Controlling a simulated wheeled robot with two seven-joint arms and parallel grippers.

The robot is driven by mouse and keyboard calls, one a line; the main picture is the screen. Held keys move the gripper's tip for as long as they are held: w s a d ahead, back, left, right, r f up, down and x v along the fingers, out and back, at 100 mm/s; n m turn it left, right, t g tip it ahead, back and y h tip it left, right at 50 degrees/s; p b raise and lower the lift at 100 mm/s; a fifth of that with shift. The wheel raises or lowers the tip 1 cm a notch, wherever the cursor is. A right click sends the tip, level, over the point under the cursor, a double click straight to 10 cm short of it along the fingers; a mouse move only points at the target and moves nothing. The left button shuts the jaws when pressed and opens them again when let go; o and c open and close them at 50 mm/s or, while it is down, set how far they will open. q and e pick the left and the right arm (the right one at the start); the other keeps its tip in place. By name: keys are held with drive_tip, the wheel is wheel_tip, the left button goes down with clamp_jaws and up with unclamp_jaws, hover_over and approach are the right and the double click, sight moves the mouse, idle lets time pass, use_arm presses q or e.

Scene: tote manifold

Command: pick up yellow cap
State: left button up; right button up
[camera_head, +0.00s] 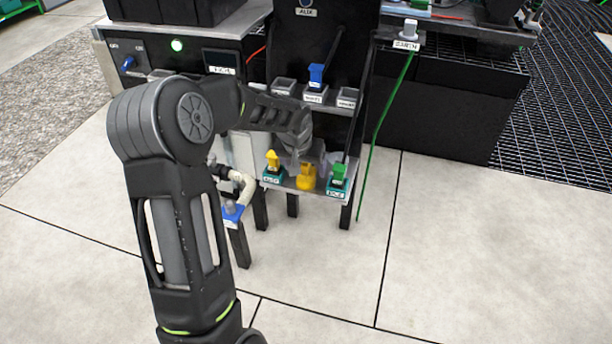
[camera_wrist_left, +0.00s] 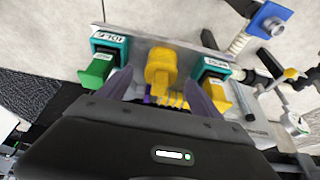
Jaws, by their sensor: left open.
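The yellow cap (camera_head: 306,178) stands at the front of a small low shelf, between a teal holder with a yellow plug and a teal holder with a green plug. In the left wrist view the yellow cap (camera_wrist_left: 161,65) is in the middle, between the lines of the two fingers. My left gripper (camera_head: 304,158) reaches down over the shelf, right at the cap. The left wrist view shows its fingers (camera_wrist_left: 161,82) apart, one on each side of the cap. I cannot tell whether either finger touches it. My right gripper is not in view.
The yellow plug (camera_head: 272,160) and green plug (camera_head: 339,173) stand close on either side. An upper ledge holds a blue plug (camera_head: 316,76) and grey sockets. A green cable (camera_head: 381,130) hangs at the right. A white pipe elbow (camera_head: 244,185) is at the left.

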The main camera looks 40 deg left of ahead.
sight(306, 174)
use_arm(q)
drive_tip(key=b+x, duration=0.2)
drive_tip(key=x, duration=0.2)
drive_tip(key=shift+f+b, duration=0.35)
drive_tip(key=shift+w+a+f, duration=0.1)
drive_tip(key=shift+w+f, duration=0.05)
drive_tip(key=shift+f, duration=0.15)
drive_tip(key=shift+c, duration=0.3)
drive_tip(key=shift+r, duration=0.1)
drive_tip(key=c, duration=1.5)
